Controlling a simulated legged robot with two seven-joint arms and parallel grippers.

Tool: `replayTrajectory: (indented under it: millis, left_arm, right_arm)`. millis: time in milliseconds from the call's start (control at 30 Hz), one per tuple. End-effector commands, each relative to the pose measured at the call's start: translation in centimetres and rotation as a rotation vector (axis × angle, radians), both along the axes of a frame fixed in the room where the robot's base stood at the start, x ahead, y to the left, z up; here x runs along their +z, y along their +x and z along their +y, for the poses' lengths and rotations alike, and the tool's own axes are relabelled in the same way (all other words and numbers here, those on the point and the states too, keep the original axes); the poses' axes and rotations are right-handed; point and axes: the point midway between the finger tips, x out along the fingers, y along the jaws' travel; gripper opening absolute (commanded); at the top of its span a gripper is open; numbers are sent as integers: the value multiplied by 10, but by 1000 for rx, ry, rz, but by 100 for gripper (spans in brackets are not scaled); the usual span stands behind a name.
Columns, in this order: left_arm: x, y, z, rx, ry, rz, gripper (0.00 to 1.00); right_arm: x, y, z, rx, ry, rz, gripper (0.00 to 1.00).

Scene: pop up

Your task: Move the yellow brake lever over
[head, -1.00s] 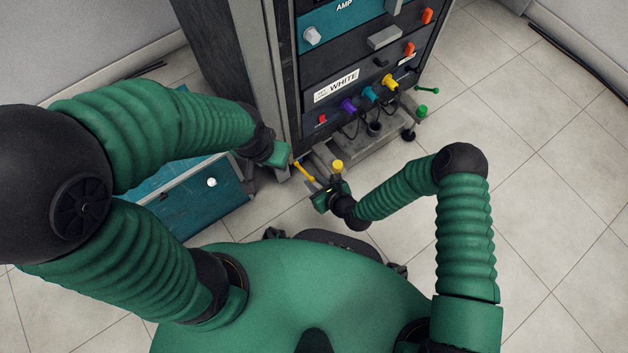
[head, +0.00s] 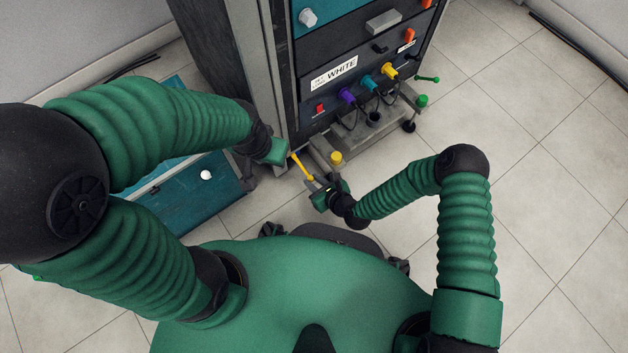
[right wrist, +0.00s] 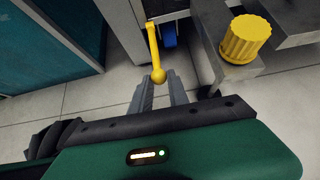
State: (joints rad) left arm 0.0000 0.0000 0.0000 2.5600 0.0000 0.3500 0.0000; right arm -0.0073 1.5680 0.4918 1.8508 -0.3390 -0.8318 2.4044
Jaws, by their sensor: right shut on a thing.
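The yellow brake lever (head: 299,164) is a thin bar low at the front of the rack, and in the right wrist view it (right wrist: 153,45) ends in a round ball. My right gripper (head: 315,184) is at the lever's near end. In the right wrist view its two fingers (right wrist: 159,84) stand on either side of the ball, shut on it. My left gripper (head: 278,151) is beside the rack's left front edge, by the lever's far end in the picture. Its fingers are not clear, so I cannot tell its opening.
The rack (head: 270,70) stands ahead with coloured plugs and cables. A yellow ribbed knob (head: 336,158) sits on its foot, just right of the lever. A green knob (head: 421,100) is farther right. A blue drawer unit (head: 198,200) stands left. Tiled floor is clear at right.

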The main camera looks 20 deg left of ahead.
Motion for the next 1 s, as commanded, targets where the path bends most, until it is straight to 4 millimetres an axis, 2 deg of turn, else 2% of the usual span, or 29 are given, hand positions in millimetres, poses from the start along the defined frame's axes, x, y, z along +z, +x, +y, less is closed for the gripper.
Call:
replayTrajectory:
  millis: [67, 367, 600, 800, 833, 1000]
  left_arm:
    - [-6, 0, 0, 0, 0, 0, 36]
    - [-5, 0, 0, 0, 0, 0, 36]
    - [-15, 0, 0, 0, 0, 0, 36]
    - [-14, 0, 0, 0, 0, 0, 36]
    - [-14, 0, 0, 0, 0, 0, 36]
    - [-14, 0, 0, 0, 0, 0, 36]
  right_arm:
    - [-8, 0, -1, -3, -1, 1, 0]
    - [-7, 0, -1, -2, -2, 1, 0]
    - [-18, 2, 0, -3, -1, 2, 0]
    - [-17, 2, 0, -2, -2, 1, 0]
    - [-17, 2, 0, -2, -2, 1, 22]
    - [-16, 2, 1, -2, -1, 0, 44]
